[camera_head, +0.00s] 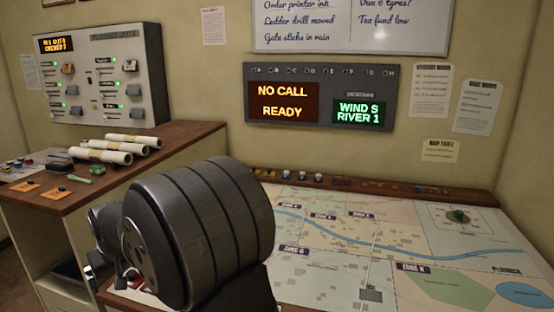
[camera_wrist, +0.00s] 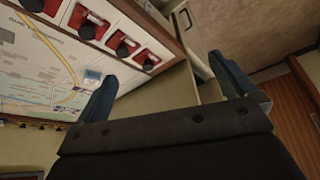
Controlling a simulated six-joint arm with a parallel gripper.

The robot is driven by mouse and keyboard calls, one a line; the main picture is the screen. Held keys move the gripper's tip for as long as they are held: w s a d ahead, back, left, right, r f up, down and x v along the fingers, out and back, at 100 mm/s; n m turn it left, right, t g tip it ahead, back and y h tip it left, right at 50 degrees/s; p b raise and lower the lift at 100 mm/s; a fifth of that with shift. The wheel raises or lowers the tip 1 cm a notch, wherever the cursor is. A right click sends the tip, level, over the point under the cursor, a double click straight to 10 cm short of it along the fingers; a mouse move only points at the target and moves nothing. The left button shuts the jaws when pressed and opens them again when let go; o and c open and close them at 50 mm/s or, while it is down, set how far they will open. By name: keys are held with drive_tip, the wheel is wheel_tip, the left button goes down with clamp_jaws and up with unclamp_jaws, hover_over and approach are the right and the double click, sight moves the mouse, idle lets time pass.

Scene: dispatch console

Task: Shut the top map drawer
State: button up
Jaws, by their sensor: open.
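The map table (camera_head: 330,262) fills the lower right of the head view; its map top also shows at the upper left of the wrist view (camera_wrist: 40,70). In the wrist view a pale panel (camera_wrist: 150,97) below the table's edge lies beyond my fingers. A pale box-like part (camera_wrist: 209,86) with a dark gap beside it stands out there; I cannot tell surely whether it is the top map drawer. My gripper (camera_wrist: 165,88) is open, with its blue fingers apart and nothing seen between them. In the head view my dark arm hides most of the table's left front.
A wooden-topped cabinet (camera_head: 190,140) with rolled papers (camera_head: 118,147) stands at the left, open below. Red switches with black knobs (camera_wrist: 122,44) line the table's edge in the wrist view. Brown floor or door panelling (camera_wrist: 290,110) shows at the right there.

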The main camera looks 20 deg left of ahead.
drive_tip(key=shift+s+a+f, duration=0.1)
drive_tip(key=shift+s+a, duration=0.1)
drive_tip(key=shift+s, duration=0.6)
